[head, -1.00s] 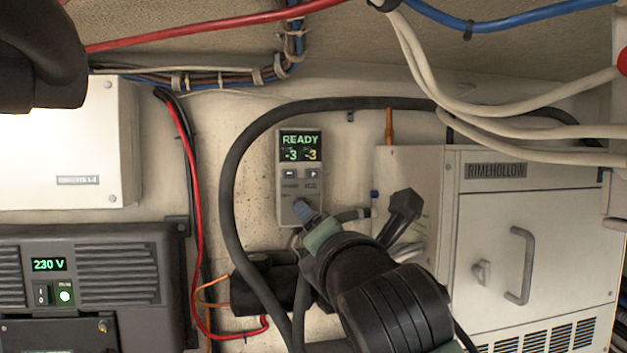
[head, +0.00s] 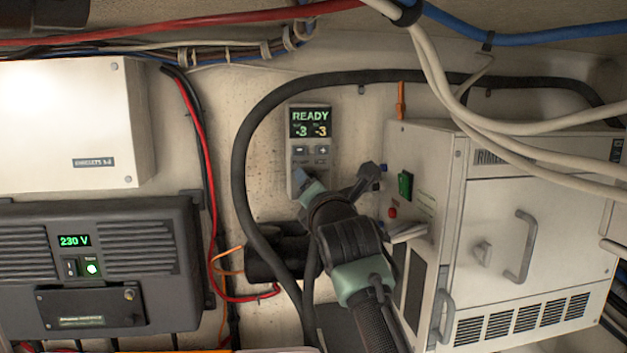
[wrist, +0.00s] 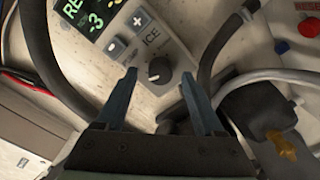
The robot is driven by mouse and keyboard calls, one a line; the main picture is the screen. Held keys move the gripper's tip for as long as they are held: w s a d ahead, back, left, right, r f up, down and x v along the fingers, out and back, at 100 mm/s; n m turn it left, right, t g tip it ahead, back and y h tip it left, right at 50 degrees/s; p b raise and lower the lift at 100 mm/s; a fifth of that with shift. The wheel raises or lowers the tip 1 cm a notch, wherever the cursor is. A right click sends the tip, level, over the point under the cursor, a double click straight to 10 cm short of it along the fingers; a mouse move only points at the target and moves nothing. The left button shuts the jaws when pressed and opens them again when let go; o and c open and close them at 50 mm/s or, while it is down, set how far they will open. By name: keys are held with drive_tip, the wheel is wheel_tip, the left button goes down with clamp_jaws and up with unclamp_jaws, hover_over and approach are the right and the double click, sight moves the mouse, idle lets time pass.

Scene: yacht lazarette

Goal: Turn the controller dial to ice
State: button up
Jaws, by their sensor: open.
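The controller (head: 310,130) is a narrow grey panel on the back wall. Its green display reads READY with -3 and -3, above minus and plus buttons. In the wrist view the controller (wrist: 178,50) shows its dark round dial (wrist: 159,71), next to the printed word ICE. My gripper (wrist: 160,85) is open, with one finger on each side of the dial; I cannot tell whether either touches it. In the head view my gripper (head: 308,186) is at the controller's lower end and hides the dial.
A white RIMEHOLLOW cabinet (head: 500,215) stands to the right, with a green switch (head: 405,185) on its side. A black 230 V unit (head: 110,270) and a white box (head: 75,120) are to the left. A thick black hose (head: 243,150) loops around the controller; pale cables (head: 440,80) hang at upper right.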

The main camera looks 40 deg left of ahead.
drive_tip(key=shift+w, duration=0.1)
clamp_jaws()
idle(0.4)
drive_tip(key=shift+a+m, duration=0.1)
drive_tip(key=shift+m, duration=0.2)
drive_tip(key=shift+m+b, duration=1.45)
drive_tip(key=shift+m, duration=7.05)
